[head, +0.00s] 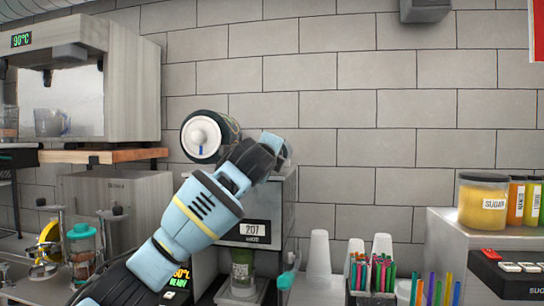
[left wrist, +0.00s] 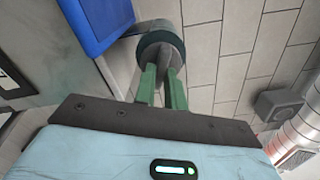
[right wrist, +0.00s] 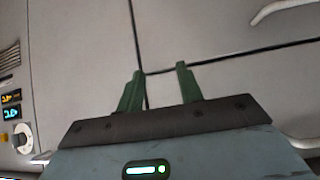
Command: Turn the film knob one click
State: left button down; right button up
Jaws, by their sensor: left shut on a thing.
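The cup sealer (head: 285,205) stands against the tiled wall, its display reading 207. A film roll (head: 200,140) with a white hub sits at its top left, partly behind my left arm. My left gripper (head: 277,150) reaches over the sealer's top. In the left wrist view its green fingers (left wrist: 162,75) are closed on a round dark-rimmed grey knob (left wrist: 160,38); the fingertips overlap its near side. The knob is mostly hidden by my gripper in the head view. My right gripper (right wrist: 160,78) shows only in its wrist view, fingers apart with nothing between them.
A cup (head: 242,268) with green contents stands in the sealer's lower opening. Stacked white cups (head: 319,255) and pen-like coloured straws (head: 372,272) stand to the right. A blue block (left wrist: 97,22) is close to the knob. A pale panel (right wrist: 220,40) faces my right gripper.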

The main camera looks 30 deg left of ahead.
pick_arm(q)
jog(key=shift+f+m, duration=0.1)
jog(key=shift+m, duration=0.5)
jog(key=c, duration=1.5)
grip_release()
jog(key=shift+o, duration=0.2)
jog(key=v, duration=0.8)
